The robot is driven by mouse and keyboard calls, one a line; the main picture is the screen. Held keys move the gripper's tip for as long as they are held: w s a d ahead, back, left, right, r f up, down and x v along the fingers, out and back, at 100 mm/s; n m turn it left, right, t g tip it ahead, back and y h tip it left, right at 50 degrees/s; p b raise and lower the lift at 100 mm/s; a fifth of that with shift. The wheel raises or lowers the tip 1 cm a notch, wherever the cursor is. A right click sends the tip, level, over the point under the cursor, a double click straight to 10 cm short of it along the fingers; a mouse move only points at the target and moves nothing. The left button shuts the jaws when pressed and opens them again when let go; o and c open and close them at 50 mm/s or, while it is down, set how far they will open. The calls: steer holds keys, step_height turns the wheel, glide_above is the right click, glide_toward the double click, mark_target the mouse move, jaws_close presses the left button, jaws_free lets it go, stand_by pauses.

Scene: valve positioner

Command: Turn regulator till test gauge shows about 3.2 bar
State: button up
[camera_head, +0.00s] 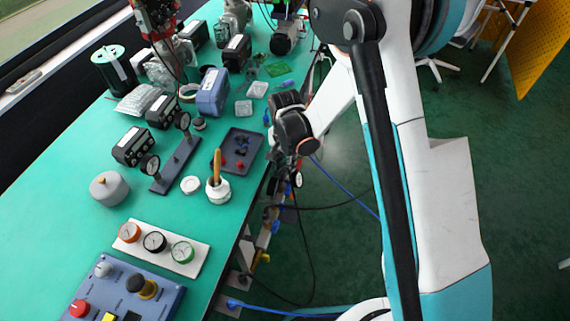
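My arm reaches down from the upper right to the right edge of the green bench. Its dark wrist and gripper (280,152) are beside the bench edge; the fingers are too small and partly hidden to tell whether they are open or shut. A small white-faced round gauge (297,181) shows just below the wrist, among fittings on the bench's side. It may be the test gauge; its needle is unreadable. I cannot make out the regulator for certain; it may be hidden behind my wrist.
A white plate (165,247) with orange, black and green-rimmed gauges and a blue knob panel (125,290) are at the front left. A dark tray (238,151) and a white pot (218,191) stand near the edge. Hoses hang beside the bench; the floor at right is partly clear.

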stand_by(0.3)
step_height(320, 180, up, 12)
stand_by(0.6)
stand_by(0.3)
